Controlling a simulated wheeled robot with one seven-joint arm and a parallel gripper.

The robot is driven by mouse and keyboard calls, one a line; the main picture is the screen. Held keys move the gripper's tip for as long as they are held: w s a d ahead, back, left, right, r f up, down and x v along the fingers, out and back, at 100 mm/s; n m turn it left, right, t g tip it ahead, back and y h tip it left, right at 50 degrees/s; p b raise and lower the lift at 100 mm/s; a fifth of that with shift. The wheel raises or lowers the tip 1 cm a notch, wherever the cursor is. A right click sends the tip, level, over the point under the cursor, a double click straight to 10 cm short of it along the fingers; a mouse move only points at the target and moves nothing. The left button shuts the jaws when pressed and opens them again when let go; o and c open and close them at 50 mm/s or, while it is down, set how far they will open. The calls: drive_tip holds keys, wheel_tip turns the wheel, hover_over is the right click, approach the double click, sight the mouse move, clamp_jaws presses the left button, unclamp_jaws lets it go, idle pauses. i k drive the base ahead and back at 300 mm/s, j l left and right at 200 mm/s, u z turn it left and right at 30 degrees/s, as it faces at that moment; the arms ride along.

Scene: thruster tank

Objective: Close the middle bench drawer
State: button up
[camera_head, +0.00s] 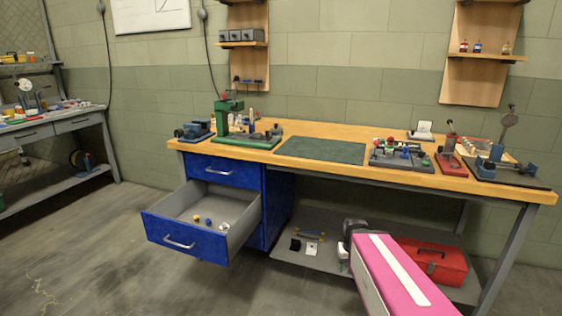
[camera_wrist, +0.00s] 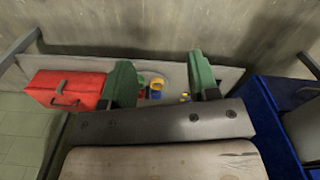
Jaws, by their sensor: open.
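The blue drawer unit (camera_head: 278,205) stands under the left end of the bench. Its top drawer (camera_head: 222,171) is shut. The drawer below it, the middle drawer (camera_head: 185,240), is pulled far out, with a silver handle on its blue front and a few small items inside. What lies beneath it is hidden. My gripper (camera_head: 347,240) is under the bench, right of the drawer and apart from it. In the wrist view my gripper (camera_wrist: 163,85) has its two green fingers wide apart with nothing held. The blue unit (camera_wrist: 268,120) and part of the grey open drawer (camera_wrist: 302,130) show at the right edge there.
A red toolbox (camera_head: 432,262) sits on the grey lower shelf (camera_head: 285,252) right of my arm; the wrist view shows it too (camera_wrist: 65,90). Small loose items (camera_head: 307,237) lie on that shelf. The bench top (camera_head: 350,176) overhangs. Floor before the drawer is clear.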

sight(170, 223)
drive_tip(key=u, duration=1.65)
